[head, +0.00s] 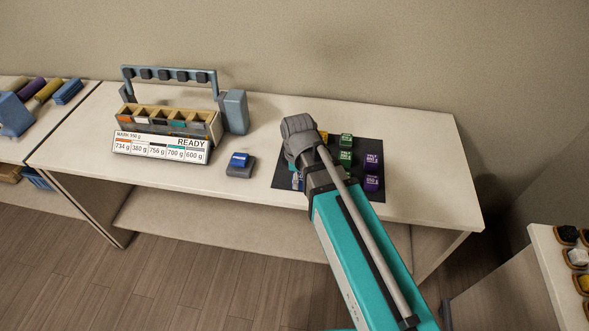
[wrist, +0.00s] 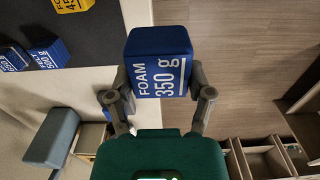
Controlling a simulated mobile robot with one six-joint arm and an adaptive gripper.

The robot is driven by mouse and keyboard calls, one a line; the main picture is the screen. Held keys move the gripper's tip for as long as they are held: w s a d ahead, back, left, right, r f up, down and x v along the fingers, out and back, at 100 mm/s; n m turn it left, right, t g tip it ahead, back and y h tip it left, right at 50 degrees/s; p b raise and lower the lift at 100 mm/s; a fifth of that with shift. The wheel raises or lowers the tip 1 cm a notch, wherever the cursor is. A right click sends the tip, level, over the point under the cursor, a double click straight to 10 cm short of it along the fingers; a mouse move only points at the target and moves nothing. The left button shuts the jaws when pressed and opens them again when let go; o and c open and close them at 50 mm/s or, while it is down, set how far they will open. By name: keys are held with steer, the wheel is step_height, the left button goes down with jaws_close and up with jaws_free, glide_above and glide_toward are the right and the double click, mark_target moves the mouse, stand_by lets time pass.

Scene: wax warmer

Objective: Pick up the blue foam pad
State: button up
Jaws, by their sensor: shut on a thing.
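In the wrist view, a blue foam pad (wrist: 160,65) marked "FOAM 350 g" is between the two fingers of my gripper (wrist: 158,90). The gripper is shut on its sides, and the label faces the camera. In the head view, my arm hides the gripper's fingers and the held pad.
The black mat (head: 370,153) holds green and purple blocks (head: 372,161). A blue block on a grey base (head: 240,163) stands left of the mat. Further left is a compartmented warmer (head: 165,120) with a handle and a "READY" display. The table (head: 425,160) is clear right of the mat.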

steer(key=shift+s, duration=0.1)
stand_by(0.7)
steer(key=shift+f+b, duration=1.6)
steer(key=shift+b, duration=0.1)
steer(key=shift+a, duration=0.1)
